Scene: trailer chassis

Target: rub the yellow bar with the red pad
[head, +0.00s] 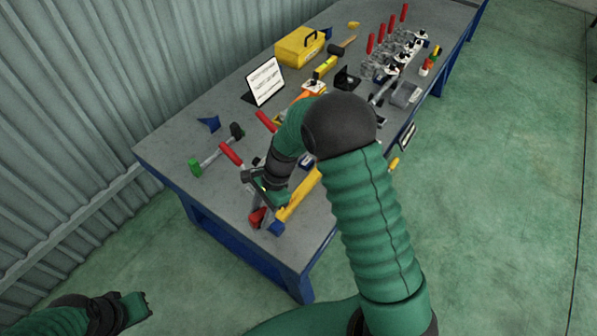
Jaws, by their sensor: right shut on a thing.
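The yellow bar (298,195) lies near the front end of the grey workbench, partly hidden by my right arm. The red pad (257,217) is low at the bar's left end, just beside it. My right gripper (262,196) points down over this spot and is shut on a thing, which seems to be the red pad. Whether the pad touches the bar I cannot tell. My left gripper (140,306) is at the lower left, off the bench and away from the bar. Its fingers are small and seem apart.
A blue piece (276,228) lies at the bar's near end. The bench's left corner is clear.

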